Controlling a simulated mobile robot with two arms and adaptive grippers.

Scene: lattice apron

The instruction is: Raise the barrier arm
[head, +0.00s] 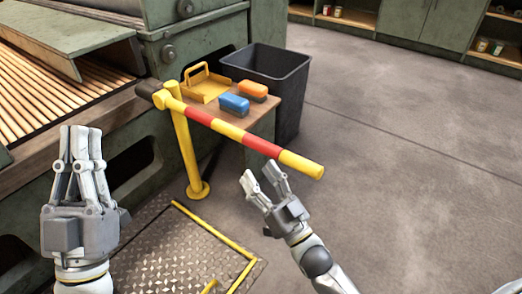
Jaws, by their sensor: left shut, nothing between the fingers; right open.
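The barrier arm (230,130) is a red and yellow striped bar. It runs roughly level, sloping down to the right in the head view, from a dark end piece at the left to a yellow tip. It joins the top of a yellow post (187,150) with a round foot on the floor. My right gripper (262,174) is open and empty, just below the bar's right part in the picture; I cannot tell whether it touches. My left gripper (81,132) is shut and empty, pointing up, left of the post and apart from the bar.
Behind the bar, a small wooden table (262,117) holds a yellow tray with a handle (205,88), a blue brush (234,104) and an orange brush (253,90). A black bin (270,65) stands behind. A green machine (190,40) fills the left. Floor at right is clear.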

